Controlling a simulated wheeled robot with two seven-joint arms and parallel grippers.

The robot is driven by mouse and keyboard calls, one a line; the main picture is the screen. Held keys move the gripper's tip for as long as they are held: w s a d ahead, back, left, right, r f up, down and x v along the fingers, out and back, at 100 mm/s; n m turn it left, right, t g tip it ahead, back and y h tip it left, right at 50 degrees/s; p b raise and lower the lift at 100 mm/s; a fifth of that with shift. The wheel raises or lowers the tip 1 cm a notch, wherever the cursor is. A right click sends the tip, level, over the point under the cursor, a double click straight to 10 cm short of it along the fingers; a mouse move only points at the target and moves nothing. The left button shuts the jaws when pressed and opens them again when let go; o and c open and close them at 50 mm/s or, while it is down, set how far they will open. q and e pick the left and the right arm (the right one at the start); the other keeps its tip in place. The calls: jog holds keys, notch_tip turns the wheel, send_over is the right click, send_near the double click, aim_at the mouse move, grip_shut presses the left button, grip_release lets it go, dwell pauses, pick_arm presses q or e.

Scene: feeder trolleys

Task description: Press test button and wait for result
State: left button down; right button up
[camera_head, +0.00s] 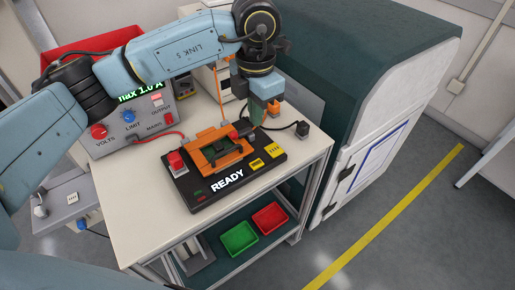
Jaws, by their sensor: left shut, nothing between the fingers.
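A black test fixture (210,199) lies on the trolley top and shows the word READY in white. An orange frame (207,157) on it surrounds a dark green board (218,148). A red push button (175,160) stands at the fixture's left. Yellow blocks (273,150) sit at its right. My left gripper (257,122) points down over the fixture's back right part, beside a small red and black part (240,130); it is shut and empty. It is well to the right of the red button. I cannot tell whether it touches anything. My right gripper is not in view.
A grey power supply (115,130) with knobs and a green display stands at the back left, partly behind my arm. A green bin (239,238) and a red bin (270,217) sit on the lower shelf. A large dark green and white machine (390,110) stands at the right.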

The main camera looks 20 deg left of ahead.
pick_arm(q)
send_near(256, 163)
notch_tip(256, 163, down, 7)
jog(key=shift+r, duration=0.2)
jog(key=shift+f, duration=0.1)
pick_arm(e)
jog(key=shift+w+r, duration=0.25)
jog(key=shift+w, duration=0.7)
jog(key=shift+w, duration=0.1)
